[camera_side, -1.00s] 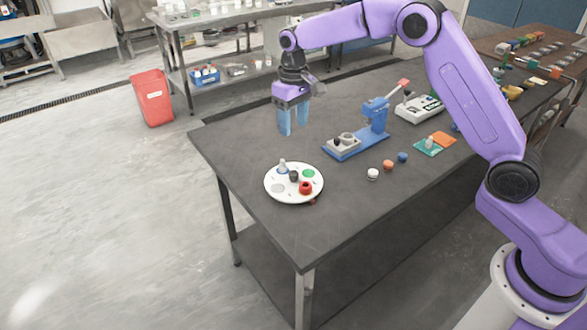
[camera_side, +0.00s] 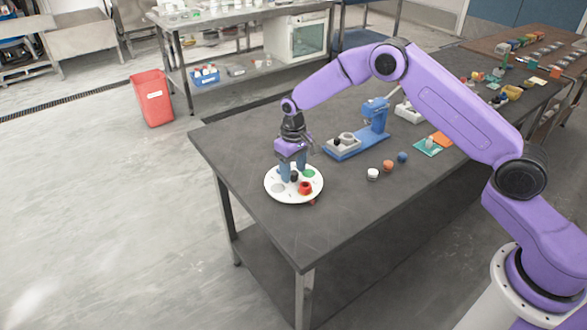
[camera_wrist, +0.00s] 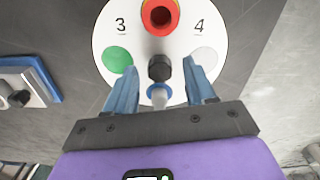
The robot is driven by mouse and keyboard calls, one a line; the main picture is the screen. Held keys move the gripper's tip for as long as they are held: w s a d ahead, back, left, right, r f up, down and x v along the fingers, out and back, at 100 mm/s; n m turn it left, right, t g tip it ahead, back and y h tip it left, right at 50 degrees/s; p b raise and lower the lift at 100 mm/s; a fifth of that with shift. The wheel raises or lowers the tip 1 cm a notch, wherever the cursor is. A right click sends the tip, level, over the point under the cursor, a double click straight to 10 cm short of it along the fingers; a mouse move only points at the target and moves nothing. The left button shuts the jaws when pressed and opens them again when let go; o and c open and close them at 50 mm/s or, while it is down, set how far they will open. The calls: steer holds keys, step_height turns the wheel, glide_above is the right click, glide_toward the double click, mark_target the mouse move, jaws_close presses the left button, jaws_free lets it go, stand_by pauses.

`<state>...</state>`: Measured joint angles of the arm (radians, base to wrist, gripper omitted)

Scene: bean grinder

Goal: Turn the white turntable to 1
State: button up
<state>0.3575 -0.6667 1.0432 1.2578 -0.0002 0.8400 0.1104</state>
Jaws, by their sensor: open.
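The white turntable (camera_side: 279,199) lies flat near the table's left corner. It also shows in the wrist view (camera_wrist: 136,72), with the numbers 3 and 4 readable; the near part is hidden by my gripper. It carries a dark centre knob (camera_wrist: 159,68), a red ring-shaped piece (camera_wrist: 160,16), a green spot (camera_wrist: 117,60), a pale grey spot (camera_wrist: 204,60) and a grey peg (camera_wrist: 158,96) on a blue spot. My gripper (camera_side: 293,176) is low over the turntable, open. In the wrist view its blue fingers stand either side of the knob and peg; I cannot tell whether they touch.
A blue stand with a lever (camera_side: 374,118) and grey base is behind and right of the turntable. White (camera_side: 373,174), orange (camera_side: 388,165) and blue (camera_side: 402,157) small pieces lie to the right. The table front is clear.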

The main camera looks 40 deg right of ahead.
steer(key=shift+f, duration=0.1)
jaws_close()
